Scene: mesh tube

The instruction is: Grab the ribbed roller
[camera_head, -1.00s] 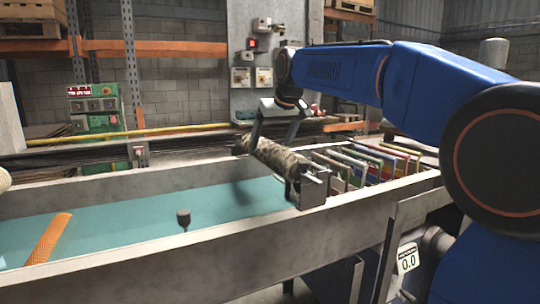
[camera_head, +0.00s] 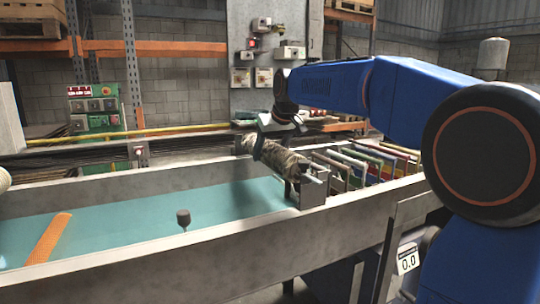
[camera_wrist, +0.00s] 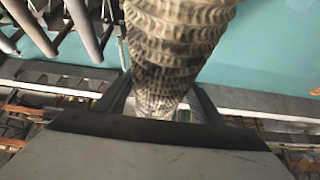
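The ribbed roller (camera_head: 280,158) is a mottled grey-brown cylinder lying across the right end of the teal conveyor belt (camera_head: 150,222). In the wrist view the roller (camera_wrist: 175,45) fills the top middle, its ribs clear, and runs down between my fingers. My gripper (camera_head: 280,136) is just above the roller in the head view. In the wrist view my gripper (camera_wrist: 162,88) is open, with one dark finger on each side of the roller. I cannot tell whether either finger touches it.
An orange mesh tube (camera_head: 49,237) lies on the belt at left. A dark knob on a stem (camera_head: 184,217) stands by the near metal side wall (camera_head: 200,250). Coloured panels in a rack (camera_head: 365,165) are right of the roller. A green control box (camera_head: 95,108) stands behind.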

